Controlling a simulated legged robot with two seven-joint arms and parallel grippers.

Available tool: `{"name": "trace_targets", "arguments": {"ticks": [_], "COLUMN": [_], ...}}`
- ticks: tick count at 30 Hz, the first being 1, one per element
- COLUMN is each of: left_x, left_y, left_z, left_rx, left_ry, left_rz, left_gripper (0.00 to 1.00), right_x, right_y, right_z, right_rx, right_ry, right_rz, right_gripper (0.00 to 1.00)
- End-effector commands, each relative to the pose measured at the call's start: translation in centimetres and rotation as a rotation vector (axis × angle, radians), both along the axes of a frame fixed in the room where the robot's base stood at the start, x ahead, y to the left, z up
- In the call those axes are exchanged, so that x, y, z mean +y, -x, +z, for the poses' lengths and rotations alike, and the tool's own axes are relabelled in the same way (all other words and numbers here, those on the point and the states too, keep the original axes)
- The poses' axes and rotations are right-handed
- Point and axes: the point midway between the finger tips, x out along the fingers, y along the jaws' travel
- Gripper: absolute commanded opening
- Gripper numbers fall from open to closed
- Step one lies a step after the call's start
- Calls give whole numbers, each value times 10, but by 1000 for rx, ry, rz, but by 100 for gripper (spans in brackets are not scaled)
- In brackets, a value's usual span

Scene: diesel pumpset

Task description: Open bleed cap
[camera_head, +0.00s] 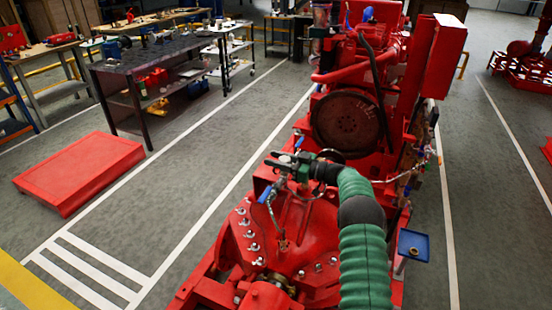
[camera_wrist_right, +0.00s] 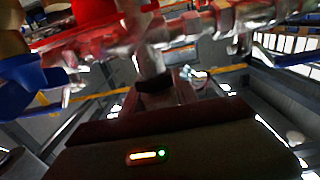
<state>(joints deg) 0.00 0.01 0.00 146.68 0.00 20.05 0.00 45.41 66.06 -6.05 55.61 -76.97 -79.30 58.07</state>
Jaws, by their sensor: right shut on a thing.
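The red pump casing (camera_head: 305,235) fills the lower middle of the head view. A thin metal bleed pipe stands on it with blue-handled valves (camera_head: 267,194). My right gripper (camera_head: 284,166) reaches in at the top of this pipe and is shut on a small part there, which appears to be the bleed cap. The cap itself is mostly hidden by the fingers. In the wrist view, metal pipe fittings (camera_wrist_right: 190,28) run blurred across the top, with a blue handle (camera_wrist_right: 25,88) at left. My left gripper is not in view.
The red engine with its large round flywheel (camera_head: 347,122) stands just beyond my right gripper. A small blue tray (camera_head: 413,245) sits at the right of the pumpset. A red platform (camera_head: 80,170) and workbenches (camera_head: 150,62) stand at left. Grey floor is free between them.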

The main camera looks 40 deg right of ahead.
Motion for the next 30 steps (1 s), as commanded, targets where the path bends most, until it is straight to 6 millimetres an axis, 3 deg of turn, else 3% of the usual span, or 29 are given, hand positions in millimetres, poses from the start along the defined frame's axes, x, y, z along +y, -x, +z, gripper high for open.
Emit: {"name": "trace_targets", "arguments": {"ticks": [20,21,26,30], "left_x": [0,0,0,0], "left_y": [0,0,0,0], "left_z": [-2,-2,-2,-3], "left_rx": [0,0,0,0], "left_ry": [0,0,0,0], "left_rz": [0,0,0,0], "left_gripper": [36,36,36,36], "right_x": [-1,-1,0,1], "right_y": [1,1,1,0], "right_z": [4,5,4,2], "right_rx": [-7,-8,-6,-4], "right_ry": [1,1,1,1], "right_rz": [66,65,67,68], "right_gripper": [0,38,58,58]}}
